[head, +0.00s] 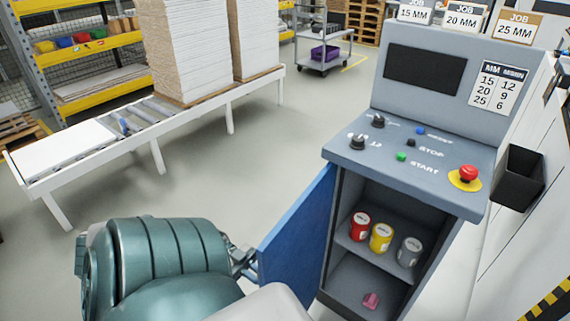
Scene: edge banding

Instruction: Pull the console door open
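The blue console door (298,232) stands swung open at the left side of the grey console (425,178). It shows the inside of the cabinet, with a red can (360,227), a yellow can (381,237) and a grey can (409,252) on a shelf. A small pink item (371,300) lies on the cabinet floor. My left gripper (245,264) is at the door's outer edge, mostly hidden behind my teal arm. Whether its fingers are closed on anything is not visible. My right gripper is not in view.
The console top carries knobs, a green button (401,156) and a red emergency stop (467,174). A black bin (517,178) hangs at the right. A roller conveyor (150,112) with stacked boards runs at the back left. The floor between conveyor and door is clear.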

